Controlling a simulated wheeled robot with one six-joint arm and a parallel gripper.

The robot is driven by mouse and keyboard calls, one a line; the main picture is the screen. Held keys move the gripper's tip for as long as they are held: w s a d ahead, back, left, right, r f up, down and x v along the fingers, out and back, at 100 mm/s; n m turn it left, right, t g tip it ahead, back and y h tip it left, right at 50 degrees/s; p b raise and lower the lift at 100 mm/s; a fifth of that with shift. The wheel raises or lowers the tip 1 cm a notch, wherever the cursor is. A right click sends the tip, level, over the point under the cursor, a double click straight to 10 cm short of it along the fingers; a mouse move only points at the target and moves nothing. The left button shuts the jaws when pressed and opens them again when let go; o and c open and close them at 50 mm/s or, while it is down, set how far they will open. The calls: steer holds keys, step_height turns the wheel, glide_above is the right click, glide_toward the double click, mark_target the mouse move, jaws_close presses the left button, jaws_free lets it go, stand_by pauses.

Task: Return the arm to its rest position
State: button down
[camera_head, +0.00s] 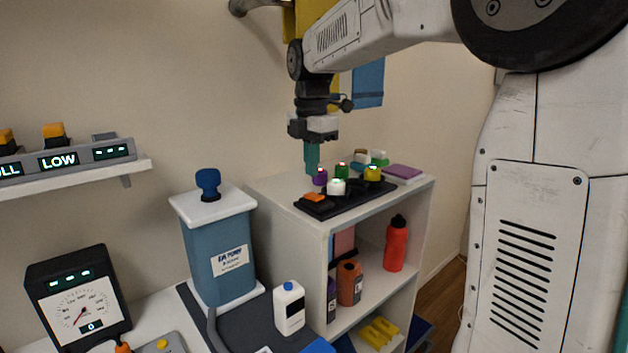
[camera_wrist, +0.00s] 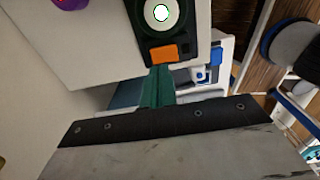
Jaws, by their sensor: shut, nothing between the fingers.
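My arm reaches in from the upper right in the head view and bends down over the white shelf unit (camera_head: 290,213). My gripper (camera_head: 312,170) points straight down with its teal fingers together and nothing between them. Its tip is above the back part of the shelf top, close to the purple button; whether they touch I cannot tell. In the wrist view the shut teal fingers (camera_wrist: 158,75) show next to the orange switch (camera_wrist: 164,54) of the black button panel.
Left stand a blue tank (camera_head: 218,262) with a blue knob and a gauge box (camera_head: 80,300). A wall shelf (camera_head: 75,174) is far left.

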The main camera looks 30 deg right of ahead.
step_height(320, 180, up, 10)
steer(key=s+a+f+m, duration=0.2)
steer(key=s+f+m, duration=0.4)
steer(key=s, duration=0.4)
steer(key=s+a+f+m+t, duration=0.1)
steer(key=s+a+f+m, duration=0.1)
steer(key=s+f+m, duration=0.5)
steer(key=s+a+f+m, duration=0.2)
steer(key=s+f+m, duration=0.5)
steer(key=s, duration=0.6)
steer(key=shift+s, duration=0.2)
